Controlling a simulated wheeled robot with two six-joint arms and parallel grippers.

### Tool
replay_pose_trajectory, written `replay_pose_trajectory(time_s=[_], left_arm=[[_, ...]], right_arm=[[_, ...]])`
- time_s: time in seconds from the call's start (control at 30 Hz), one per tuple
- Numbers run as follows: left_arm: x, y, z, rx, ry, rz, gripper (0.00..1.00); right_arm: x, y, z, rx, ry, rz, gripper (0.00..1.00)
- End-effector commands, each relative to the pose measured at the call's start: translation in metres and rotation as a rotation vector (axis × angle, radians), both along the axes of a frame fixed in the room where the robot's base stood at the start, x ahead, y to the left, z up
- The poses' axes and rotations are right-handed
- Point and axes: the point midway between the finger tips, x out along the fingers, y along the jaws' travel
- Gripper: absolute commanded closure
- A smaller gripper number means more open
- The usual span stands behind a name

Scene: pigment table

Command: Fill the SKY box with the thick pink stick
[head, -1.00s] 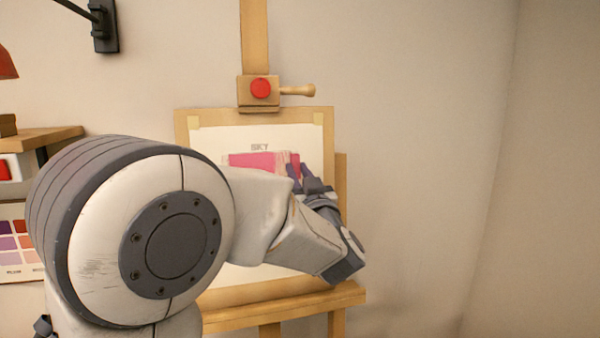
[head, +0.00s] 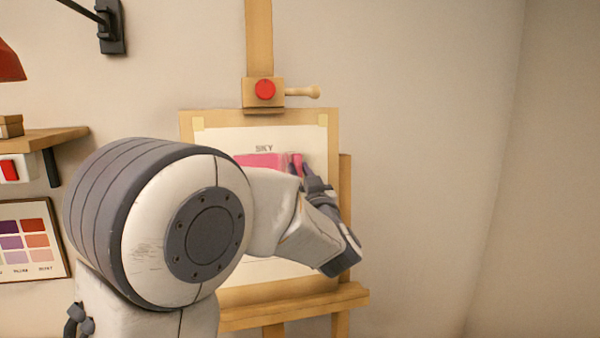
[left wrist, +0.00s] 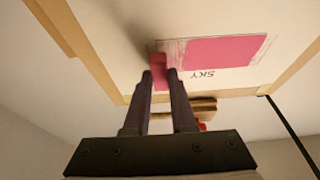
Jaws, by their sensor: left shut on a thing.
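The SKY box on the paper (head: 308,143) is mostly covered in pink (head: 262,160); my left arm hides part of it in the head view. In the left wrist view the box's pink fill (left wrist: 222,50) is solid over most of its width, with a paler, streaky strip at the end by my gripper. My left gripper (head: 305,172) is shut on the thick pink stick (left wrist: 159,68), at that end of the box. The stick's tip is at or very close to the paper; I cannot tell if it touches. My right gripper is not in view.
The paper is taped to a wooden board (head: 187,128) on an easel with a ledge (head: 300,305) below. A colour chart (head: 28,240) and a shelf (head: 45,140) are on the left. Open space lies right of the easel.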

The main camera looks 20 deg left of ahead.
Motion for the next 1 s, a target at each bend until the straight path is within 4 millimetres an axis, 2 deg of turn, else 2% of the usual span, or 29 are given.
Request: replay_pose_trajectory(time_s=[1.0], left_arm=[[0.013,0.011,-0.002,0.001,-0.001,0.0,1.0]], right_arm=[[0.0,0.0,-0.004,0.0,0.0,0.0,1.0]])
